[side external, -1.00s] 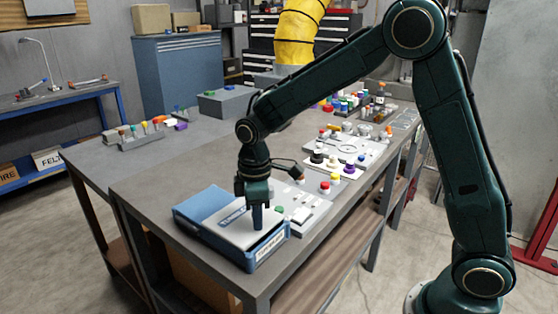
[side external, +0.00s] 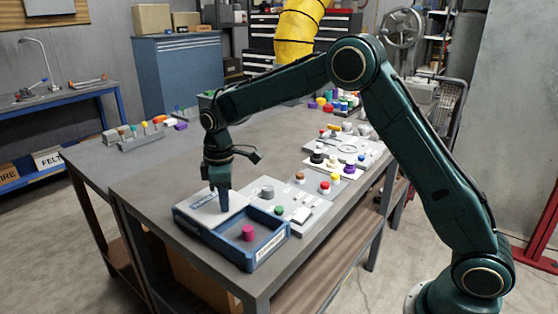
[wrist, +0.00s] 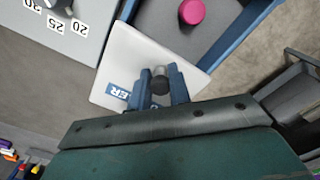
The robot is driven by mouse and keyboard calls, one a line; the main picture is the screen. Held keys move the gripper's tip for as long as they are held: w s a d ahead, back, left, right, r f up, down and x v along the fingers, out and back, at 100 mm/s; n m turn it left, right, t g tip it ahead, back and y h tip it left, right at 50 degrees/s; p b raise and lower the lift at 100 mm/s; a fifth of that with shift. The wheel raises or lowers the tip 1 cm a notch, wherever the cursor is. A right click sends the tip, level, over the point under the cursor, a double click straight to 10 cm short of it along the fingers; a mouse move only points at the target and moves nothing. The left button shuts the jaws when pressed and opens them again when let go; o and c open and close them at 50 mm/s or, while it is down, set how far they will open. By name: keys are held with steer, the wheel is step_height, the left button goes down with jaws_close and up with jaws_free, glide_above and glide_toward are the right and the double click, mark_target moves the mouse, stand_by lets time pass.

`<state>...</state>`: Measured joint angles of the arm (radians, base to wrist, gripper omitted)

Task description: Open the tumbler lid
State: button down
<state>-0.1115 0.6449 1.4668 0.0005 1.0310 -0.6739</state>
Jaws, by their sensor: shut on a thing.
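The tumbler is a blue box (side external: 236,262) at the near end of the bench, with a pale flat sliding lid (side external: 207,216). The lid covers the left part of the box, and the right part is uncovered. A magenta cylinder (side external: 248,233) stands in the uncovered part, and it also shows in the wrist view (wrist: 192,12). My gripper (side external: 224,207) points down at the lid. In the wrist view, its fingers are shut on the lid's small grey knob (wrist: 160,82). The lid's printed label is partly hidden by the fingers.
A grey panel with knobs and buttons (side external: 300,205) lies right beside the box. More panels and coloured caps (side external: 338,160) continue along the bench's right side. The bench top (side external: 150,170) left of and behind the box is mostly clear.

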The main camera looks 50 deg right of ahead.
steer(key=shift+w, duration=0.1)
steer(key=c, duration=1.3)
jaws_free()
steer(key=shift+r, duration=0.15)
step_height(320, 180, up, 14)
steer(key=shift+f, duration=0.2)
